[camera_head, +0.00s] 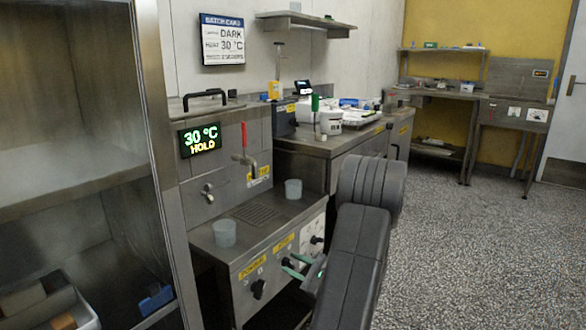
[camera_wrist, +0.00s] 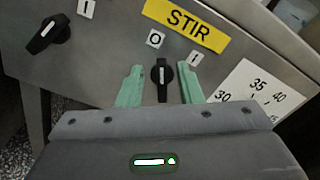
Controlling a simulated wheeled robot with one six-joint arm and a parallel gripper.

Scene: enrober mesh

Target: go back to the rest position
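My gripper (camera_wrist: 159,88) has green fingers, spread apart, one on each side of a black rotary knob in the wrist view. The knob (camera_wrist: 162,78) stands upright between marks O and I, under the yellow STIR label (camera_wrist: 187,24). A gap shows between each finger and the knob, so the gripper is open and holds nothing. In the head view my gripper (camera_head: 298,268) is at the front panel of the steel machine (camera_head: 237,262), and my dark arm hides part of that panel.
A black knob (camera_wrist: 47,34) is beside it. The machine's display (camera_head: 200,139) reads 30 °C HOLD. A shelf cabinet (camera_head: 75,170) stands left. The speckled floor (camera_head: 470,250) is clear to the right.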

